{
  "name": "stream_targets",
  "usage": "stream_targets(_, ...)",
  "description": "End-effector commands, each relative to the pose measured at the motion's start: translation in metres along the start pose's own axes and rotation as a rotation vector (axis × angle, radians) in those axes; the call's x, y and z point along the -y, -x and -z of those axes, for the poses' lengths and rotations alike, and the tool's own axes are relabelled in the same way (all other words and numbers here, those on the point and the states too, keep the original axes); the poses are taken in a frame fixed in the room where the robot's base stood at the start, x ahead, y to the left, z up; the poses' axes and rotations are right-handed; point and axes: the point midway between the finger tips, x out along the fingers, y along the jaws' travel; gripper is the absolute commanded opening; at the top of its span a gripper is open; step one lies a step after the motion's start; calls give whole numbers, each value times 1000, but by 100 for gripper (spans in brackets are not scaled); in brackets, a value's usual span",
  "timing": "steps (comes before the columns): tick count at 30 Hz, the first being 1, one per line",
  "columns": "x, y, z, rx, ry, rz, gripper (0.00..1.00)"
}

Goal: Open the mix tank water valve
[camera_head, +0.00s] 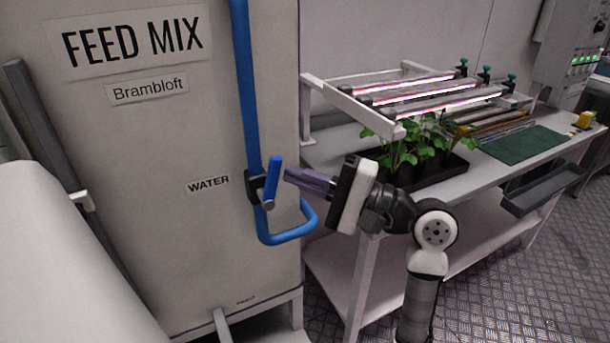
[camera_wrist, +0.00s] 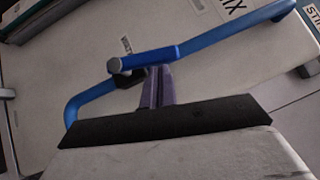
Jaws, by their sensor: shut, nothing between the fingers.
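The mix tank is the beige cabinet (camera_head: 150,230) labelled FEED MIX at the left in the head view. A blue water pipe (camera_head: 247,90) runs down its face and bends outward at the bottom, beside a WATER label (camera_head: 208,184). The valve has a blue lever handle (camera_head: 273,180) standing nearly upright, slightly tilted, on a dark body (camera_head: 256,188). My gripper (camera_head: 288,174) is shut and empty, with its fingertips close to the lever's right side. In the wrist view, the fingers (camera_wrist: 158,84) end by the lever (camera_wrist: 142,60); I cannot tell whether they touch.
A white bench (camera_head: 450,185) stands at the right with potted plants (camera_head: 410,150) in a black tray, a light rack (camera_head: 430,85) and a green mat (camera_head: 525,143). The lower pipe loop (camera_head: 290,235) juts out below my gripper. A control box (camera_head: 570,45) hangs at the far right.

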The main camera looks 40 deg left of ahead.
Motion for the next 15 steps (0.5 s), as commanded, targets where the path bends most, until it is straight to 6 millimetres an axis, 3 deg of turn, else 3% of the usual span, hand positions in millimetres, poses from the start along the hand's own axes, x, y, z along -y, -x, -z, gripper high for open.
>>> stream_targets(6,12,-9,-9,0,129,-127,0)
stream_targets(15,9,-12,-12,0,193,-193,0)
